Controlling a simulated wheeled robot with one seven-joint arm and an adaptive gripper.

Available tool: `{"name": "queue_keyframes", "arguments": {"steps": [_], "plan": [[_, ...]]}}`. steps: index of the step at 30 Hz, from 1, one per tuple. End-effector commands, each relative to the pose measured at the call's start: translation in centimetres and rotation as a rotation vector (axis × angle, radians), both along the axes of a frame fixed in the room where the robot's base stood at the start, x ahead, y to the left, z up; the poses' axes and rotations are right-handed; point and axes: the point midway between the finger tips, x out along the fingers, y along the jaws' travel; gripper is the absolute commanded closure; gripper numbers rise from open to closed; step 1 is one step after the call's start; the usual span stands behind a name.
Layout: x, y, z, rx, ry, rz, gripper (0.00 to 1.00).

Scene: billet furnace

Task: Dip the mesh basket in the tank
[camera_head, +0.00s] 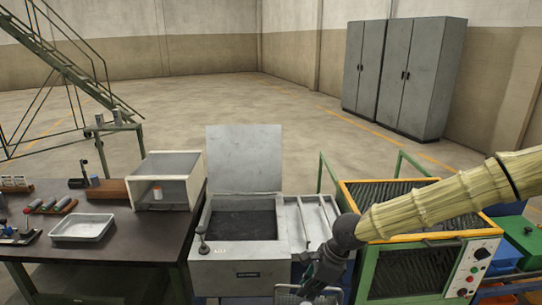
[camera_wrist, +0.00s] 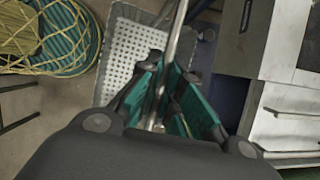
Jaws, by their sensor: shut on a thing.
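The mesh basket (camera_head: 302,298) is partly cut off at the bottom edge of the head view, in front of the tank's right side. In the wrist view, its pale perforated body (camera_wrist: 128,60) lies beyond my fingers, with a thin metal handle rod running up between them. My gripper (camera_head: 318,275) is shut on that handle; its teal-lined fingers show in the wrist view (camera_wrist: 165,95). The grey tank (camera_head: 240,252) stands with its lid raised and a dark interior showing. The basket is outside the tank, at its front right.
On the left, a dark table (camera_head: 110,240) carries a tray (camera_head: 82,227) and a white box (camera_head: 167,180).

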Motion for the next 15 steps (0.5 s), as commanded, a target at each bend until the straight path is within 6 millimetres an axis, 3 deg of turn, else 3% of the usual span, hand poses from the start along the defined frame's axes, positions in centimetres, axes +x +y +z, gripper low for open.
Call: {"name": "queue_keyframes", "arguments": {"steps": [15], "plan": [[-0.8, 1.1, -3.2, 0.002, 0.000, 0.436, 1.00]]}}
